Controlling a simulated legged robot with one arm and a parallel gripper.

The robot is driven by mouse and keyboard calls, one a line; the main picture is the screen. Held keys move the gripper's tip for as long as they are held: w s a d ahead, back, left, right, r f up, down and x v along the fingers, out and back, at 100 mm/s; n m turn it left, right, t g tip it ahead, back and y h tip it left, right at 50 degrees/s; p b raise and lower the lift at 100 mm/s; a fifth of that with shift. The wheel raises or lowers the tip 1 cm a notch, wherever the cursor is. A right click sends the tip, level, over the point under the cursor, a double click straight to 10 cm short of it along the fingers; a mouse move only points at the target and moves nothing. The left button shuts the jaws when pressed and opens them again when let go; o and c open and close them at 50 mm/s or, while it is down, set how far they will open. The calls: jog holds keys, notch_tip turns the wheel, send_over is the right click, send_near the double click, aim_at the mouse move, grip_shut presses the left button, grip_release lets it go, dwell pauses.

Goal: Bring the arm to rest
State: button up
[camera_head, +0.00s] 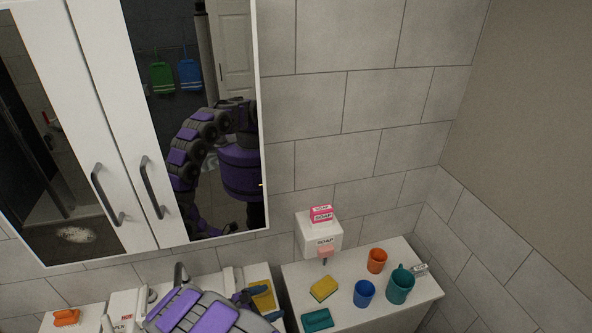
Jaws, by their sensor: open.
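My purple and grey arm (190,311) reaches in from the bottom edge, low over the sink area. My gripper (262,305) is at its right end, dark and small in view, with its jaws apart. I see nothing held between them. A yellow item (263,294) lies just behind the gripper; I cannot tell whether they touch. The arm hides much of the sink and part of the counter.
A mirrored cabinet (75,20) hangs above, reflecting my body. A soap dispenser (312,238) is wall-mounted.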

jog(key=d+r+m+g+b, duration=0.35)
jog(key=d+r+m, duration=0.25)
jog(key=d+r, duration=0.4)
jog(key=s+d+r+m+g+y+b, duration=0.1)
jog(key=s+d+r+m+g+b, duration=0.15)
jog(key=s+d+r+m, duration=0.35)
jog(key=s+d+r+m+g+y+b, duration=0.1)
jog(key=s+d+m+g, duration=0.2)
jog(key=d, duration=0.5)
jog(key=s+r+m+y+b, duration=0.1)
jog(key=s+m+y+b, duration=0.6)
jog(key=s, duration=1.7)
jog(key=m+y, duration=0.2)
jog(key=shift+s+r+m, duration=0.2)
jog(key=shift+s+m, duration=0.1)
jog(key=shift+s, duration=0.1)
jog(key=shift+c, duration=0.3)
